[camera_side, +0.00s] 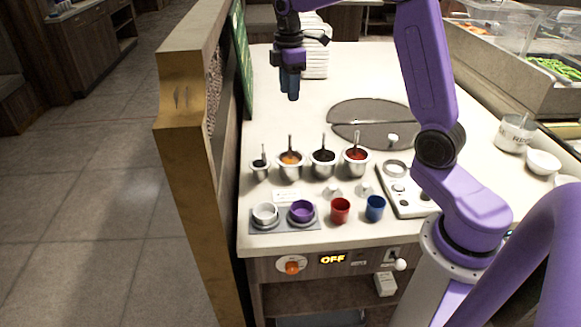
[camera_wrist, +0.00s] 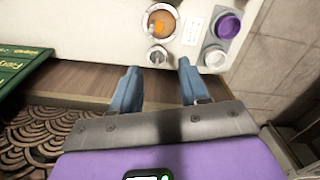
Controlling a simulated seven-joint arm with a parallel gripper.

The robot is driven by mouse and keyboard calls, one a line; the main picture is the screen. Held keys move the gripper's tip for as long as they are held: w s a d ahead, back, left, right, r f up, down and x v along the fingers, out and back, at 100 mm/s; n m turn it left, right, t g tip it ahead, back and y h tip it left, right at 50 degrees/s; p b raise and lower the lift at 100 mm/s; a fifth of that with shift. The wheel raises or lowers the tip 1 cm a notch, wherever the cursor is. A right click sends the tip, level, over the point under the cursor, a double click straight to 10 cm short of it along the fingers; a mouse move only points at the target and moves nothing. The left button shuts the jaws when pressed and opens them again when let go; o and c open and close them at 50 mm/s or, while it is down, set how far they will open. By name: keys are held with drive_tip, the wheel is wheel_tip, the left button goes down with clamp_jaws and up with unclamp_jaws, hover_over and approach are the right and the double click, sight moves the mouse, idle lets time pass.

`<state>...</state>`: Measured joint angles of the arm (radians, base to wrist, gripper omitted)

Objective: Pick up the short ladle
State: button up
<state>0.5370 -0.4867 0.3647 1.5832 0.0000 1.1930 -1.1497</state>
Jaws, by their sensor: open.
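A row of metal sauce wells stands on the counter in the side view, each with a ladle handle sticking up. The leftmost and smallest well (camera_side: 259,173) holds a dark ladle (camera_side: 263,153) that looks the shortest. To its right are wells with orange sauce (camera_side: 291,170), dark sauce (camera_side: 322,170) and red sauce (camera_side: 355,168). My gripper (camera_side: 290,96) is open, empty and high above the counter, behind the row. In the wrist view the small well (camera_wrist: 157,56) shows just beyond the gap between my open fingers (camera_wrist: 158,76).
A tray with a white cup (camera_side: 265,213) and a purple cup (camera_side: 302,211) lies in front of the wells. Red (camera_side: 340,210) and blue (camera_side: 375,208) cups stand beside it. A wooden partition (camera_side: 184,105) with a green board (camera_side: 241,60) borders the counter's left.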

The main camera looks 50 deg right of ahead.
sight(290, 134)
drive_tip(key=shift+w+d+f, duration=0.2)
drive_tip(key=shift+d+f, duration=0.05)
drive_tip(key=shift+f, duration=2.65)
drive_tip(key=shift+w+d+f, duration=0.15)
drive_tip(key=shift+d+f, duration=0.05)
drive_tip(key=shift+f, duration=2.75)
drive_tip(key=shift+w+d+f, duration=0.2)
drive_tip(key=shift+d+f, duration=0.05)
drive_tip(key=shift+f, duration=2.65)
clamp_jaws()
